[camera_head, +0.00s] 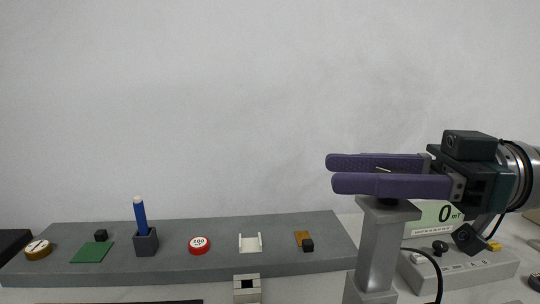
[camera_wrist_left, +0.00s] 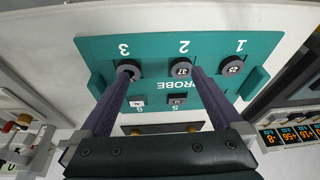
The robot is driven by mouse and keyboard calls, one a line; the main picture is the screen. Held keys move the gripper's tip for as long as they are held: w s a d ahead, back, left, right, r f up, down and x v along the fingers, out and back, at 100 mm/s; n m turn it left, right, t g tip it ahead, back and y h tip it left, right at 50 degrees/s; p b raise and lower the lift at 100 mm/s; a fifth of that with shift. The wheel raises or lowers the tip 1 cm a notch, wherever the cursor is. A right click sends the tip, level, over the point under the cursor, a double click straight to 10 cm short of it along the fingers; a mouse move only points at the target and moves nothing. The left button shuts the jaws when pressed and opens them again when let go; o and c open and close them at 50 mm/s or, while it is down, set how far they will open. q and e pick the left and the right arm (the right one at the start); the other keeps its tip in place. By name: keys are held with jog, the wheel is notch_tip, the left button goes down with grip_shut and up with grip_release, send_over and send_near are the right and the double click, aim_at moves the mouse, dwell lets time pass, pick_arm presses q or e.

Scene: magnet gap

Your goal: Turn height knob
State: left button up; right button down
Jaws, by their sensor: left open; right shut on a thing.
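My right gripper (camera_head: 331,172) reaches in from the right with its purple fingers level over the top of a grey post (camera_head: 378,250). It is shut on the height knob (camera_head: 383,169) at the post's top. The fingers hide most of the knob; only a small dark part with a pale yellow line shows between them. My left gripper is out of the head view. In the left wrist view my left gripper (camera_wrist_left: 160,72) is open and empty, its fingers over a teal probe panel (camera_wrist_left: 150,50).
A meter display (camera_head: 440,214) reading 0 stands behind the post, near a grey power strip (camera_head: 465,270). A grey shelf (camera_head: 180,264) at left holds a blue pen (camera_head: 140,215) in a dark holder, a red-rimmed disc (camera_head: 199,245) and a green square (camera_head: 92,252). A black cable curves beside the post.

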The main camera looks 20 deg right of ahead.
jog(key=m+t+h+p, duration=0.2)
jog(key=p, duration=0.2)
jog(key=w+d+m+t+h+p, duration=0.1)
jog(key=m+t+h+p, duration=0.2)
jog(key=p, duration=0.1)
jog(key=m+t+h+p, duration=0.2)
jog(key=t+h+p, duration=0.1)
jog(key=shift+w+d+r+m+p, duration=0.15)
jog(key=shift+r+m+p, duration=0.1)
jog(key=shift+m+p, duration=0.15)
jog(key=shift+w+d+f+m+t+h+p, duration=0.1)
jog(key=shift+d+m+t+h+p, duration=0.2)
jog(key=shift+m+h, duration=0.6)
jog(key=shift+d+f+m+t+h+p, duration=0.1)
jog(key=shift+m+t+h+p, duration=0.35)
jog(key=shift+h, duration=0.85)
jog(key=shift+w+d+f+m+t+h+p, duration=0.1)
jog(key=shift+d+m+t+h+p, duration=0.2)
jog(key=shift+m+h, duration=0.65)
jog(key=shift+h, duration=0.45)
jog(key=shift+c, duration=1.8)
grip_release()
send_near(378, 168)
jog(key=shift+w+d+b, duration=0.1)
jog(key=shift+w+b, duration=0.3)
jog(key=shift+w, duration=0.45)
